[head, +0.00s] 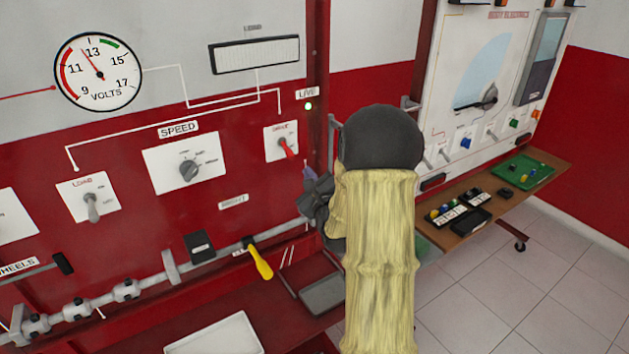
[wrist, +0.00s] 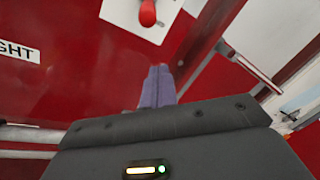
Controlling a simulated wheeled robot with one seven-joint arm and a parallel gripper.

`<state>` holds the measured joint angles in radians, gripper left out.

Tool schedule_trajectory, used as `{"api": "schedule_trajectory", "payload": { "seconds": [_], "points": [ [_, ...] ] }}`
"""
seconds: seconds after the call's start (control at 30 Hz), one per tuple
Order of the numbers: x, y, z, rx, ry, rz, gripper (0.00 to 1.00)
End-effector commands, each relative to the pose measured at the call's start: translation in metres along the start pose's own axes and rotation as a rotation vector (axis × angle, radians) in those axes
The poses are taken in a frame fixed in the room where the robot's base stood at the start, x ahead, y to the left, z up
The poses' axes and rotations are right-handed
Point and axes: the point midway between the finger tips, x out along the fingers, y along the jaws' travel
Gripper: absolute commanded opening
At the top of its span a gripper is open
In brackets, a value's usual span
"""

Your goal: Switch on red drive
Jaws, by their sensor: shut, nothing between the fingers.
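My gripper (head: 310,174) is just below and right of the switch plate, apart from the lever. In the wrist view the purple-grey fingertips (wrist: 158,75) are together and empty, pointing up toward the lever. My arm hides part of the panel to the right.
The grey load switch (head: 92,207) and speed knob (head: 188,170) are to the left. A yellow handle (head: 260,261) sticks out on the rail below. A brown bench (head: 541,187) stands at right.

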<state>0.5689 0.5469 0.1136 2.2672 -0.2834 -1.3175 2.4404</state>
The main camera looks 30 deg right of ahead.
Motion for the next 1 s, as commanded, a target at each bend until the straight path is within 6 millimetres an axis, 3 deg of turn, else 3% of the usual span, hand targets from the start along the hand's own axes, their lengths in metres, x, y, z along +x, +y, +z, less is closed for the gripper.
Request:
{"api": "schedule_trajectory", "payload": {
  "seconds": [0.27, 0.53, 1.0],
  "points": [
    [0.037, -0.001, 0.002, 0.001, 0.0, 0.001, 0.0],
    [0.024, -0.001, 0.034, -0.001, -0.001, 0.001, 0.0],
    [0.021, 0.0, 0.038, 0.0, 0.001, 0.001, 0.0]
  ]
}}
